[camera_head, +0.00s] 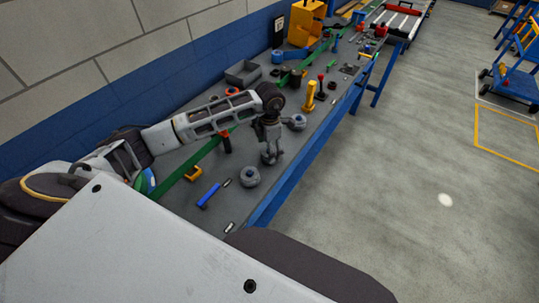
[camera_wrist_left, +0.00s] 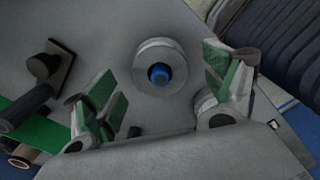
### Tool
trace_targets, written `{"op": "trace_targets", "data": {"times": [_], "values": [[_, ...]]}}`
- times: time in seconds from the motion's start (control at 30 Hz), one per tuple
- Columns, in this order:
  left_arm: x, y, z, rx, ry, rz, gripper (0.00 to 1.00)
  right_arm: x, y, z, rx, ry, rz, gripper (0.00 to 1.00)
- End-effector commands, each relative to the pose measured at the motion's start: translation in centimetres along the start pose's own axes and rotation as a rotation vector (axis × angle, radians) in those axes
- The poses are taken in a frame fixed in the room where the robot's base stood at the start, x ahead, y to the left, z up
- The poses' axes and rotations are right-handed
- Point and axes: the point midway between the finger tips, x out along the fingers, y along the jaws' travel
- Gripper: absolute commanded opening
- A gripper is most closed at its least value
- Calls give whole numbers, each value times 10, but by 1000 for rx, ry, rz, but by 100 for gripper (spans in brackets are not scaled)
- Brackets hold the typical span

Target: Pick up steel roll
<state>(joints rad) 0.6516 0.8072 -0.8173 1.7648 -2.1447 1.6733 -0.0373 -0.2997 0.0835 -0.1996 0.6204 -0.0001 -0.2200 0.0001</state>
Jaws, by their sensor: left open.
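A grey steel roll (camera_wrist_left: 146,62) with a blue core lies between and beyond my open fingers in the left wrist view. My left gripper (camera_wrist_left: 166,88) has green pads, spread wide with nothing held. In the head view my left gripper (camera_head: 271,156) points down just over the grey bench (camera_head: 225,197). One grey roll (camera_head: 250,180) lies just in front of it, and another grey roll (camera_head: 298,123) lies behind it to the right. I cannot tell for sure which one the wrist view shows. My right gripper is not in view.
A blue-handled tool (camera_head: 208,196) and a yellow block (camera_head: 193,173) lie left of the front roll. A green strip (camera_head: 187,168) runs along the bench. Open floor lies to the right.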

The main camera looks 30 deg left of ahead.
Motion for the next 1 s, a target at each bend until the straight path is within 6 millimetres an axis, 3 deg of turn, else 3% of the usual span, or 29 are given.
{"op": "trace_targets", "data": {"times": [0.3,0.83,1.0], "values": [[30,0,0,0,0,0,84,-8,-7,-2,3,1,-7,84],[33,0,0,0,0,0,84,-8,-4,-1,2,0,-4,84],[33,0,0,0,0,0,63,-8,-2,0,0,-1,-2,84]]}}
